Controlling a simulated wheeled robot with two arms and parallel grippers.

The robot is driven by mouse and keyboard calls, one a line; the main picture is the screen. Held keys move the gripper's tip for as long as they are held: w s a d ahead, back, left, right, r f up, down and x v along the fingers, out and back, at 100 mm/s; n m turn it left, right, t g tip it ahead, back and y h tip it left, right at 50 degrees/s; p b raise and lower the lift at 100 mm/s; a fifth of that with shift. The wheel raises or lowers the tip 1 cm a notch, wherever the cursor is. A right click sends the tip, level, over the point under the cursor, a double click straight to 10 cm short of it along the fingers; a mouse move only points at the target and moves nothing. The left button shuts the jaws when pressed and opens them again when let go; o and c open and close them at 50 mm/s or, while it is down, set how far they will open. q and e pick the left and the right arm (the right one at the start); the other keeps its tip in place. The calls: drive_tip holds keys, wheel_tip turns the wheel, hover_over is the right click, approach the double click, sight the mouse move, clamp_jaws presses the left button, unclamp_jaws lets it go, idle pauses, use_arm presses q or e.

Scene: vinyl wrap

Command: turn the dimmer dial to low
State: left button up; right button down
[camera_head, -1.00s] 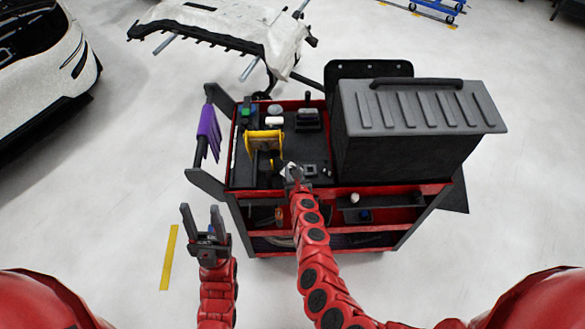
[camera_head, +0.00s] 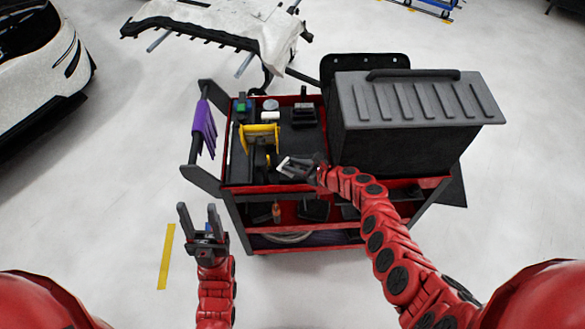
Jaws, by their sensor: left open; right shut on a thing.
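The tool cart (camera_head: 228,189) is red with a black top. My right gripper (camera_head: 286,167) is low over the front of the top, pointing left, with its arm coming in from the right. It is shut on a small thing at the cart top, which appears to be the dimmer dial. The dial is hidden by the gripper and too small to make out, so its setting cannot be read. My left gripper (camera_head: 198,216) is open and empty, pointing up, in front of the cart's left corner and apart from it.
A yellow spool holder (camera_head: 262,130) stands behind my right gripper. Small items lie at the back of the top. A large black case (camera_head: 405,135) fills the right side. Purple cloth (camera_head: 204,128) hangs at the left handle. The floor left of the cart is clear.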

drive_tip(key=shift+n+g, duration=0.3)
drive_tip(key=c, duration=0.9)
unclamp_jaws()
drive_tip(key=shift+d+r, duration=0.15)
drive_tip(key=shift+r, duration=0.05)
drive_tip(key=p+v, duration=0.3)
drive_tip(key=v, duration=0.3)
drive_tip(key=shift+f, duration=0.1)
drive_tip(key=b+v, duration=0.2)
drive_tip(key=v, duration=0.9)
